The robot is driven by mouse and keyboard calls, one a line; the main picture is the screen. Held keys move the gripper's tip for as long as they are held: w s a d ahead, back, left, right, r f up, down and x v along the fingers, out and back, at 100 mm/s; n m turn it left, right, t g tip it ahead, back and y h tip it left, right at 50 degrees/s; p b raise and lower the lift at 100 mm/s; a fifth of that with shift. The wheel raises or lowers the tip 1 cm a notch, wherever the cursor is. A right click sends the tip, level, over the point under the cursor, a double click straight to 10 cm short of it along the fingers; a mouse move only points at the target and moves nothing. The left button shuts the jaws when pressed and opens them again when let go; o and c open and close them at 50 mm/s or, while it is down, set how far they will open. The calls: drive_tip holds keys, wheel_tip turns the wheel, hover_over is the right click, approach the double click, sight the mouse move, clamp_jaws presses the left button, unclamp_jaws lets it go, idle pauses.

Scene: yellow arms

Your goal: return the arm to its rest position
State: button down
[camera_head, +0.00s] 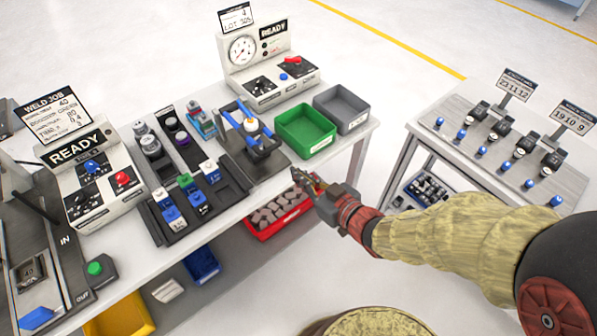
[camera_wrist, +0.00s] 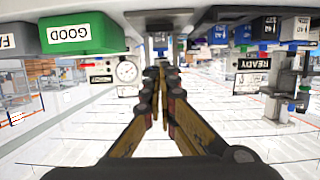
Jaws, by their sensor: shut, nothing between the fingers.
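My gripper (camera_head: 304,178) is at the front edge of the white workbench (camera_head: 235,212), in front of the blue-framed fixture (camera_head: 252,130). It is shut and holds nothing. My arm reaches in from the right side, in a tan sleeve with red joints. In the wrist view the two fingers of my gripper (camera_wrist: 160,75) come together at their tips, and the picture appears upside down.
A green bin (camera_head: 305,128) and a grey bin (camera_head: 341,108) stand at the bench's right end. A red bin (camera_head: 262,232) of grey pieces sits below the bench. A second table (camera_head: 480,156) stands at right. Open floor (camera_head: 385,60) lies behind.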

idle(0.3)
drive_tip(key=s+d+f+m+g+h, duration=0.1)
drive_tip(key=d+f+g+h, duration=0.1)
drive_tip(key=d+f+h, duration=0.45)
drive_tip(key=s+d+f+m+g+h, duration=0.1)
drive_tip(key=s+d+m+g+h, duration=0.2)
drive_tip(key=d, duration=0.6)
drive_tip(key=s+d+r+m+g, duration=0.3)
drive_tip(key=s+d+r, duration=0.1)
drive_tip(key=s+r, duration=0.7)
wheel_tip(320, 180, up, 9)
drive_tip(key=s+t, duration=0.2)
drive_tip(key=shift+a+r+m, duration=0.15)
drive_tip(key=shift+r+m, duration=0.05)
drive_tip(key=shift+m, duration=0.2)
